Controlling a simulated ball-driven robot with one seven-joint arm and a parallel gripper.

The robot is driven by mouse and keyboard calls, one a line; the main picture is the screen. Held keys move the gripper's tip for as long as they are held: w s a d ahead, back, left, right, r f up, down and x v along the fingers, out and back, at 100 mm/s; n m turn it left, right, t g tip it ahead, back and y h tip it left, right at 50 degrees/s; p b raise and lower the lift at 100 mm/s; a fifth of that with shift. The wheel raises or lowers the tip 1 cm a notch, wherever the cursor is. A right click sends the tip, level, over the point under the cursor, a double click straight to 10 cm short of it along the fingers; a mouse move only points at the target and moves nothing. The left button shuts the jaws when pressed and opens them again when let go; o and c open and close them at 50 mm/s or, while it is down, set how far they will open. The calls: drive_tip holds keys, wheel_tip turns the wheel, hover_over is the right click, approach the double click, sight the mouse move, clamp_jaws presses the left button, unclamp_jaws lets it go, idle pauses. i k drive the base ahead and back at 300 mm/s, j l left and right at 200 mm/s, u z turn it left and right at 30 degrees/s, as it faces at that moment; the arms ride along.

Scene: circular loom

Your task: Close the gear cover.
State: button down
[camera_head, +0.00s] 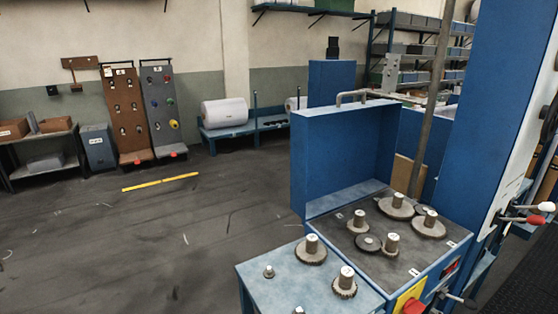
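The gear cover (345,150) is a blue, shallow box-shaped lid. It stands upright along the back edge of the gear box, its hollow side facing the gears, so it is open. A grey bar handle (352,94) sits on its top edge. Below it, several gears with pale hubs, one of them a large gear (396,208), sit on the dark gear plate (405,258), uncovered. My gripper is not in view.
A blue side shelf (262,292) with loose gears (310,254) adjoins the gear box. A blue column (495,110) and levers (535,213) stand right. A red knob (412,307) is in front. Floor (150,240) at left is mostly clear, with a yellow bar (160,182).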

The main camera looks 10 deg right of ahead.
sight(341, 155)
drive_tip(key=i+j+u, duration=1.3)
drive_tip(key=i, duration=0.15)
drive_tip(key=i+z, duration=0.25)
drive_tip(key=i, duration=0.35)
drive_tip(key=i+j+z, duration=0.2)
drive_tip(key=i, duration=0.35)
drive_tip(key=i+l+z, duration=0.1)
drive_tip(key=i+z, duration=0.8)
drive_tip(key=i+j+z, duration=0.15)
drive_tip(key=i+z, duration=0.15)
drive_tip(key=z, duration=0.15)
